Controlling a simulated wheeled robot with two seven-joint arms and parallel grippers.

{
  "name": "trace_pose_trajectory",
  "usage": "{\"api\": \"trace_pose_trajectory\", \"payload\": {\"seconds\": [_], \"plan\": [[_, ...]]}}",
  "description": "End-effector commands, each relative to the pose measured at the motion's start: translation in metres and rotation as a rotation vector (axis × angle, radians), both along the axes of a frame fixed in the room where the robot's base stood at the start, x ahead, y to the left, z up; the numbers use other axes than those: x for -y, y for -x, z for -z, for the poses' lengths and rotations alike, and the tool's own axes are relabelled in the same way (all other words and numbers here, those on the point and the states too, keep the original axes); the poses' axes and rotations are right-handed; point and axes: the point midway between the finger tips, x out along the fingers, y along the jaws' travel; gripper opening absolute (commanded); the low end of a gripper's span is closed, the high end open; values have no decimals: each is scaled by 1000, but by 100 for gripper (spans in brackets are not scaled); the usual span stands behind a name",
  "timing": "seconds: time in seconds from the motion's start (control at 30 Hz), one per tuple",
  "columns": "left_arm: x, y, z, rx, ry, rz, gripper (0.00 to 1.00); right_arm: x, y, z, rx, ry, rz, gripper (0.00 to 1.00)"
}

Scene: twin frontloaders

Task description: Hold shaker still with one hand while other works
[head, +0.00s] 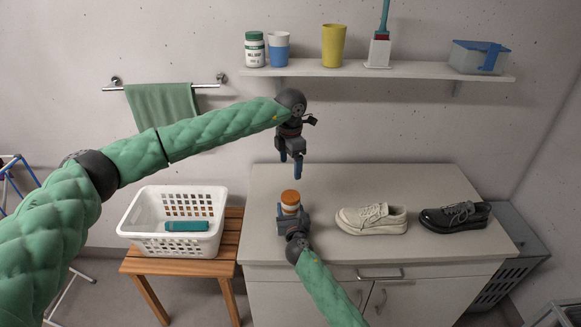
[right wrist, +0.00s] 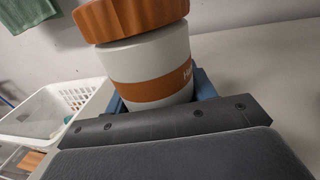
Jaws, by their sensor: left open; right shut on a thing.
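The shaker (head: 290,201) is a white jar with an orange band and an orange-brown lid, upright on the cabinet top. In the right wrist view the shaker (right wrist: 155,75) fills the upper middle, its lid on top. My right gripper (head: 290,217) is shut around the shaker's body from the front; its blue fingers show beside the jar in the wrist view. My left gripper (head: 291,176) is open and empty, pointing down above the shaker, with a gap between its fingertips and the lid.
A cream shoe (head: 372,219) and a black shoe (head: 454,217) stand right of the shaker on the cabinet top (head: 380,185). A white basket (head: 135,222) with a teal item sits on a wooden stool at left. A wall shelf (head: 350,70) holds cups and containers above.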

Motion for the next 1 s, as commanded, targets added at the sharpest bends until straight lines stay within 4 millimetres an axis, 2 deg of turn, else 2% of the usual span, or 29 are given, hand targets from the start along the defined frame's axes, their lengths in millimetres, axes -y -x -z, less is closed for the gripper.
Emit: {"api": "trace_pose_trajectory", "payload": {"seconds": [0.23, 0.27, 0.37, 0.4, 0.77, 0.87, 1.0], "plan": [[0, 0, 0, 0, 0, 0, 80, 0, 0, 0, -1, 0, 0, 30], [0, 0, 0, 0, 0, 0, 80, 0, 0, 0, -1, 0, 0, 57], [0, 0, 0, 0, 1, 0, 80, 0, 0, 0, 0, 0, 0, 77], [0, 0, 0, 0, 1, 0, 80, 0, 0, 0, 0, 0, 0, 81], [0, 0, 0, 0, 1, 0, 80, 1, 4, 0, 0, 0, 0, 81], [0, 0, 0, 0, 1, 0, 80, 3, 15, 2, -2, 0, 0, 81], [0, 0, 0, 0, 1, 0, 80, 6, 39, 2, -1, 0, -1, 81]]}}
